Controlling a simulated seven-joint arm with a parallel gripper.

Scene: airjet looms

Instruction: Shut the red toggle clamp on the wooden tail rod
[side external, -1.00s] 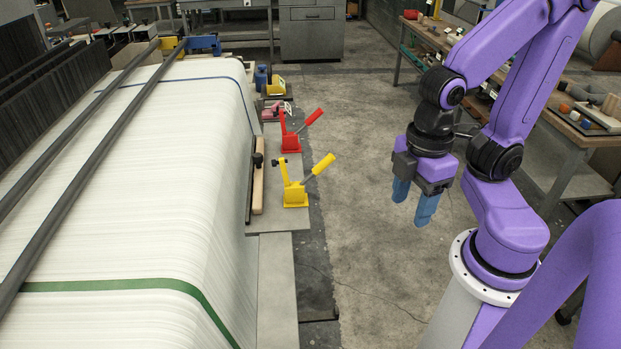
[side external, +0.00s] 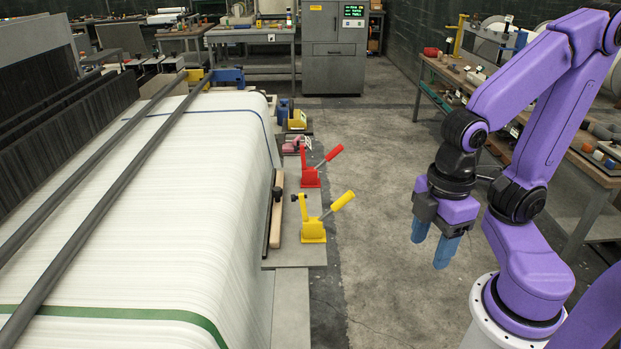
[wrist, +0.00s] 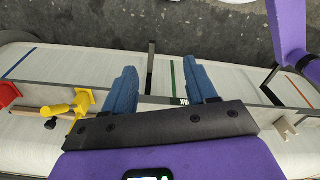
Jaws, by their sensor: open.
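The red toggle clamp (side external: 311,176) stands on a grey plate beside the white warp sheet. Its handle tilts up and to the right, and its clamping arm stands raised. In the wrist view part of the red clamp (wrist: 8,94) shows at the left edge. The wooden tail rod (side external: 277,212) lies between the plate and the warp; it also shows in the wrist view (wrist: 30,111). My gripper (side external: 433,240) has blue fingers, is open and empty, and hangs over the floor to the right of the clamps, apart from them. The fingers also show in the wrist view (wrist: 160,75).
A yellow toggle clamp (side external: 313,231) stands nearer the camera than the red one, its handle also raised. Another yellow clamp (side external: 298,120) and a pink piece (side external: 292,147) lie beyond. A cluttered bench (side external: 590,170) stands at right. The floor between is clear.

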